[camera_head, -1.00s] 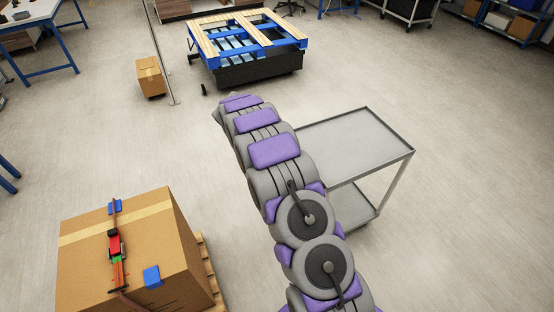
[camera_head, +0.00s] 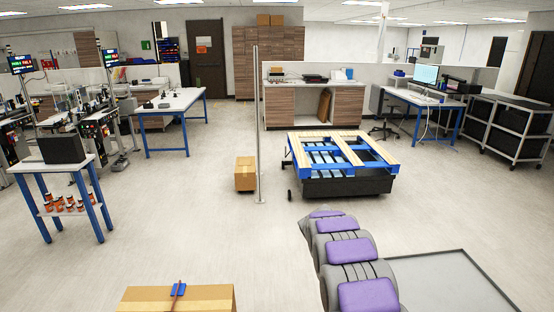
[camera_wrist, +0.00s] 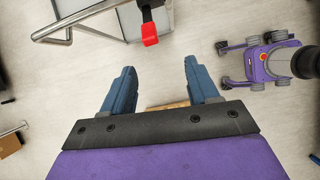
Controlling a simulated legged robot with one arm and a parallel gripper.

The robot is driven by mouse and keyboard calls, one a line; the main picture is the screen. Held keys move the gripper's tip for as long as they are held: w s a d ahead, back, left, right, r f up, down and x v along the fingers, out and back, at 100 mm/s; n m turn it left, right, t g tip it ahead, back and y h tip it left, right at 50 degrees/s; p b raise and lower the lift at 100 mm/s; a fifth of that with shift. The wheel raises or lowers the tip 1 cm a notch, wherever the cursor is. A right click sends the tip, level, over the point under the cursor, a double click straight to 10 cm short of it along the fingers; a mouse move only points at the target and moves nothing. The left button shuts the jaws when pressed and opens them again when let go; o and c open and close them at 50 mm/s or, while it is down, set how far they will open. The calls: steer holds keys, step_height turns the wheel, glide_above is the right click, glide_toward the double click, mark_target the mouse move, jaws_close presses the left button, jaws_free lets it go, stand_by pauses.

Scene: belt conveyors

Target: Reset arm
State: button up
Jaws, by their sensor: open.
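My gripper (camera_wrist: 162,88) shows in the wrist view with its two blue fingers spread apart and nothing between them. Floor lies beyond the fingertips, and a strip of wood shows just past the palm. In the head view my grey and purple arm rises from the bottom right, over the left side of a grey cart top (camera_head: 450,285). My gripper itself is not clearly visible there.
A large cardboard box (camera_head: 205,297) is at the bottom of the head view. A blue and wood pallet (camera_head: 340,152) on a black base stands ahead, beside a small box (camera_head: 245,174) and a post. A blue-legged stand (camera_head: 60,165) is at left. Floor between is open.

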steer(key=s+a+r+m+y+b, duration=0.1)
steer(key=s+a+r+m+b, duration=0.15)
steer(key=s, duration=0.45)
steer(key=s+a+r+m+g+y+b, duration=0.1)
steer(key=s+r+m, duration=0.3)
steer(key=s, duration=0.4)
steer(key=s+a+r+m+y+b, duration=0.1)
steer(key=s+r+m+b, duration=0.2)
steer(key=s, duration=0.4)
steer(key=s+a+f+m+y+b, duration=0.1)
steer(key=s+a+m, duration=0.2)
steer(key=s, duration=1)
steer(key=s+a+f+m+y+b, duration=0.1)
steer(key=s+a+m, duration=0.3)
steer(key=s, duration=0.8)
steer(key=shift+s+a+m+g+y+b, duration=0.15)
steer(key=shift+s+m+g+y+b, duration=0.2)
steer(key=shift+b, duration=0.45)
steer(key=shift+f, duration=0.1)
